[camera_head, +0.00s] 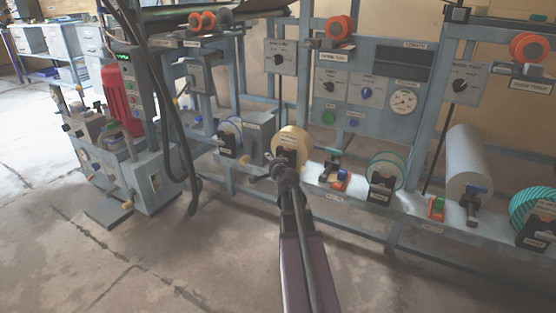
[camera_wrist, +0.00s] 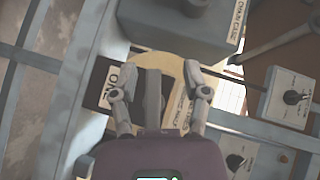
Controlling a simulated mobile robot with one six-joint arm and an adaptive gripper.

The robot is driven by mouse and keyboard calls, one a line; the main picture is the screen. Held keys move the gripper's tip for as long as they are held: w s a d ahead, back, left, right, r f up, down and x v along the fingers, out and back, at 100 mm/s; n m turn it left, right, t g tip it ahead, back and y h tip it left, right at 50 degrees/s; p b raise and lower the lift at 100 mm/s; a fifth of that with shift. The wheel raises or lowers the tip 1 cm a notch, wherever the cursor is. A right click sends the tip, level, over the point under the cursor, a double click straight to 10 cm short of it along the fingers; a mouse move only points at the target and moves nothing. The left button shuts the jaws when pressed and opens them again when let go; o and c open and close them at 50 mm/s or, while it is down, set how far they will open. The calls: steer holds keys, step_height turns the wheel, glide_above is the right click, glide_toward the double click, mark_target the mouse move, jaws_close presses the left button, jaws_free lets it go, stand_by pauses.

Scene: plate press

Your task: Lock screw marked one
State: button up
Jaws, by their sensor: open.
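A label reading ONE (camera_wrist: 121,84) shows in the wrist view, on a dark block in front of a cream disc (camera_wrist: 168,66). In the head view, a cream roll (camera_head: 293,140) stands on the long grey rack, with a dark block at its front. My gripper (camera_head: 272,171) is at this block, partly covering it. In the wrist view my gripper (camera_wrist: 161,73) is open, one finger on each side of a grey upright bar (camera_wrist: 153,100). I cannot tell whether this bar is the screw, or whether a finger touches it. My wrist hides what lies lower down.
A control panel with a gauge (camera_head: 403,101) is above. A machine with a red cylinder (camera_head: 116,95) stands at left. The floor (camera_head: 190,265) in front is clear.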

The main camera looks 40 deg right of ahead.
steer(key=s+a+r+n+g+y+p, duration=0.1)
steer(key=a+n+g+y+p, duration=0.3)
steer(key=a, duration=0.9)
steer(key=s+a+r+n+g+y+p, duration=0.1)
steer(key=a+n+g+y+p, duration=0.15)
steer(key=a+n+p, duration=0.7)
steer(key=s+a+r+n+g+p, duration=0.2)
steer(key=s+a+g+p, duration=0.1)
steer(key=s+a, duration=0.4)
steer(key=s+a+r+n+g+h+p, duration=0.1)
steer(key=s+a+r+n+g+p, duration=0.1)
steer(key=s+a+g, duration=0.3)
steer(key=s+a+n+p, duration=0.1)
steer(key=s+a, duration=0.2)
steer(key=a, duration=0.2)
steer(key=shift+s+a, duration=0.2)
steer(key=shift+s, duration=0.05)
steer(key=shift+s+f+n+h, duration=0.1)
steer(key=shift+n+h, duration=0.15)
